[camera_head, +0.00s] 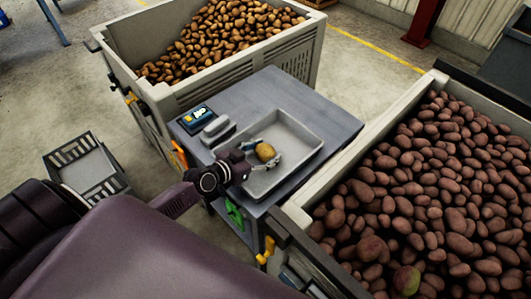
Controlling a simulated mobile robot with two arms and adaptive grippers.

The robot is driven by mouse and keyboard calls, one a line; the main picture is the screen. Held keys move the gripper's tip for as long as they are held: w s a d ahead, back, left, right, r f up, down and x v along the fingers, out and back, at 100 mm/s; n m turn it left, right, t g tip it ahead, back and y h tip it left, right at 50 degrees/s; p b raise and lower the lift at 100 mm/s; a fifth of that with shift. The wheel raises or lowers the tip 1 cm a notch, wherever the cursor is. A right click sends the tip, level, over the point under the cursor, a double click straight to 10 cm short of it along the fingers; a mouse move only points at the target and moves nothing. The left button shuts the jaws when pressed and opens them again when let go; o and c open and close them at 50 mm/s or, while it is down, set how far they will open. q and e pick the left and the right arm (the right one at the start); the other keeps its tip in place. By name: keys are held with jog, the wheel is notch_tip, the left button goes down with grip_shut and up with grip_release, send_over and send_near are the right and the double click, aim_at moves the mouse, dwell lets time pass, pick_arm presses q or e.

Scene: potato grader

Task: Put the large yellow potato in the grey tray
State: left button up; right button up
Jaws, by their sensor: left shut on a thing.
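A large yellow potato (265,152) is between the fingers of my left gripper (264,152), which is shut on it. The gripper reaches in from the left over the grey tray (311,139), which lies on a grey table. The potato appears within the tray's outline. I cannot tell whether it touches the tray's floor. The visible part of the tray is otherwise empty. My right gripper is not in view.
A scale with a display (198,115) and a small grey block-like thing (216,129) sit left of the tray on the table (263,91). A bin of yellow potatoes (292,47) stands behind; a bin of red potatoes (388,121) stands right. A black crate (112,184) is at left.

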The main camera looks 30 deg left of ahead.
pick_arm(q)
jog(key=shift+f, duration=0.1)
jog(key=o, duration=1.3)
jog(key=shift+r, duration=0.25)
jog(key=v, duration=0.5)
jog(key=b+v, duration=0.1)
jog(key=v, duration=0.4)
jog(key=shift+s+f, duration=0.1)
jog(key=shift+s, duration=0.3)
jog(key=shift+s+a+r, duration=0.2)
jog(key=shift+s+r, duration=0.15)
jog(key=shift+s, duration=0.15)
